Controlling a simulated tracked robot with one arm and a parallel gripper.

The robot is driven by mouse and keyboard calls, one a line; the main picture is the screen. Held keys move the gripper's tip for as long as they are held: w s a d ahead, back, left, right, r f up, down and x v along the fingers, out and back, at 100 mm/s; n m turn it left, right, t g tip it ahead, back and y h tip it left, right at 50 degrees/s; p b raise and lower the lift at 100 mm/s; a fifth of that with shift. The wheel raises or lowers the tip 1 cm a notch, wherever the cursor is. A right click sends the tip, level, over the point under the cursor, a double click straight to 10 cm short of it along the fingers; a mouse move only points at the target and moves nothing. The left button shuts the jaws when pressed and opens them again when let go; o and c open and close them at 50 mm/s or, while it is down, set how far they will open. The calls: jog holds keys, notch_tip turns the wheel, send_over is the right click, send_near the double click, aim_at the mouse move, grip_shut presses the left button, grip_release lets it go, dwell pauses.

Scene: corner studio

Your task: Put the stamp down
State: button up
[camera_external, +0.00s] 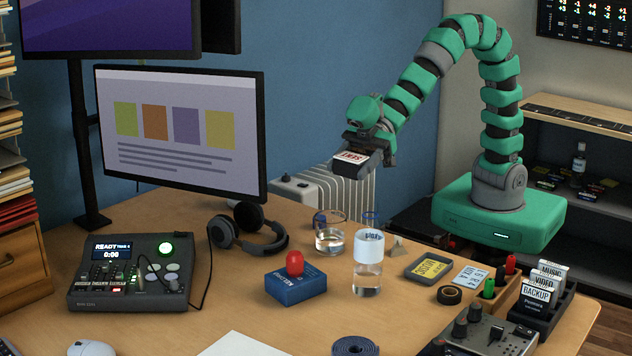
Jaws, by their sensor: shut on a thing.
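My gripper (359,156) is in the air above the far edge of the desk, left of my base. It is shut on the stamp (350,161), a small dark block whose pale face carries red lettering. The stamp is held clear of the desk, and the gripper hides part of it. Below it on the desk stand a glass with clear liquid (330,239) and a clear bottle with a white upper part (368,262). A blue box with a red knob (296,279) sits left of the bottle.
A dark tray with a yellow label (429,267), a tape roll (449,295) and a card (470,276) lie right of the bottle. Headphones (248,235) and a monitor (182,128) stand left. Some desk surface (330,303) between the blue box and the bottle is bare.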

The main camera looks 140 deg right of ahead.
jog(key=shift+m+h, duration=0.3)
jog(key=shift+m, duration=0.1)
jog(key=a, duration=0.2)
jog(key=w+a+f+p, duration=0.1)
jog(key=a, duration=0.2)
jog(key=a+p, duration=0.1)
jog(key=a, duration=0.1)
jog(key=shift+w+a+f, duration=0.15)
jog(key=shift+a+f, duration=0.1)
jog(key=shift+d+m+h, duration=0.7)
jog(key=shift+h, duration=0.1)
jog(key=a+h, duration=0.1)
jog(key=a+m, duration=0.1)
jog(key=a, duration=0.1)
jog(key=s+a+r+m+h, duration=0.1)
jog(key=shift+a+g+h, duration=0.3)
jog(key=shift+a, duration=0.1)
